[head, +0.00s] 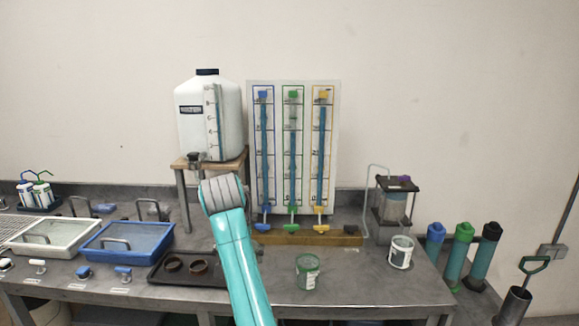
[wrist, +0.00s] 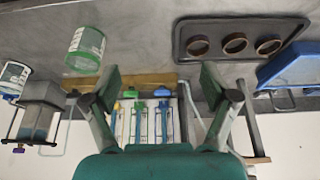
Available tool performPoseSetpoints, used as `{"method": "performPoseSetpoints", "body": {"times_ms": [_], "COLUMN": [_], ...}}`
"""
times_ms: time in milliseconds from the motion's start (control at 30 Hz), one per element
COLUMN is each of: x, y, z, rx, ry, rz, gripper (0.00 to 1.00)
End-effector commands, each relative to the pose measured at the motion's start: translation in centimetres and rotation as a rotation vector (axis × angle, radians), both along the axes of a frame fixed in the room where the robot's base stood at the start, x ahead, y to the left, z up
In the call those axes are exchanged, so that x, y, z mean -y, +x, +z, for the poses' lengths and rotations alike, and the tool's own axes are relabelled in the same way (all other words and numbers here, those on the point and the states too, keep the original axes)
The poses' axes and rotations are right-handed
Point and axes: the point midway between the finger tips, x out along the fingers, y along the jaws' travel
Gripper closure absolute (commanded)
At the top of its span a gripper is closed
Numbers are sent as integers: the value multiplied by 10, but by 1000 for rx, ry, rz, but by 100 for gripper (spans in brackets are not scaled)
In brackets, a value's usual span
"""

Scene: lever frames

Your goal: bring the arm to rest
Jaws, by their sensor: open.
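My gripper (wrist: 160,85) shows in the wrist view with its two dark green fingers spread wide and nothing between them. That view is upside down, with the lever panel (wrist: 150,122) beyond the fingers. In the head view my teal arm (head: 236,250) reaches up from the bottom centre to a grey joint, in front of the wooden stand and left of the panel. The gripper itself is hidden from the head view.
The panel (head: 334,150) has blue, green and yellow levers. A white tank (head: 190,130) stands on the wooden stand (head: 177,166). A green-labelled jar (head: 307,272), a white jar (head: 401,252) and a black tray (head: 160,280) with brown rings are on the bench. Blue (head: 97,251) and white trays lie left.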

Motion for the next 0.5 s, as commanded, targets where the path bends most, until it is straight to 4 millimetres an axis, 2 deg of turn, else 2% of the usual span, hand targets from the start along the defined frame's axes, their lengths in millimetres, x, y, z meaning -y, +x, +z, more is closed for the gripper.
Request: {"method": "performPoseSetpoints", "body": {"times_ms": [367, 500], "x": [9, 15], "y": [1, 2], "z": [-29, -47], "rx": [18, 30], "ry": [1, 3], "rz": [7, 13], "gripper": [15, 15]}}
